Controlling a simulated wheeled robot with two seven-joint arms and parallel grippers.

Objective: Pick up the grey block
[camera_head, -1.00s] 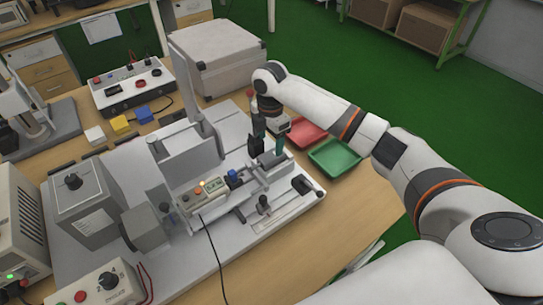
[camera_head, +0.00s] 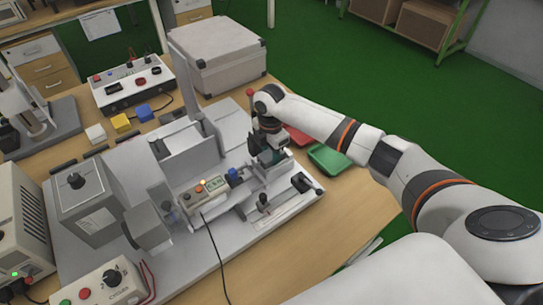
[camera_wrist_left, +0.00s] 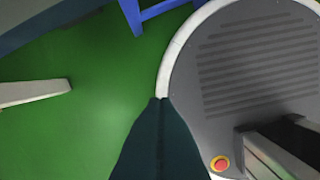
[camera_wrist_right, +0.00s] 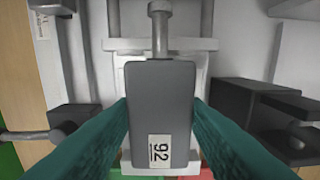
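The grey block (camera_wrist_right: 160,105) lies in the fixture of the test rig in the right wrist view, with a white label reading 92 on its near end. My right gripper (camera_wrist_right: 161,100) has its two green fingers spread, one at each side of the block. The fingertips lie close to its sides; I cannot tell whether they touch. In the head view my right gripper (camera_head: 270,157) is down at the fixture and hides most of the block. My left gripper (camera_wrist_left: 161,100) has its fingers together and empty in the left wrist view, over the floor.
A metal rod (camera_wrist_right: 160,25) ends at the block's far end, and a black clamp (camera_wrist_right: 255,105) stands right of it. The green tray (camera_head: 328,160) and red tray (camera_head: 300,135) lie right of the rig. A control box (camera_head: 203,190) stands left of the fixture.

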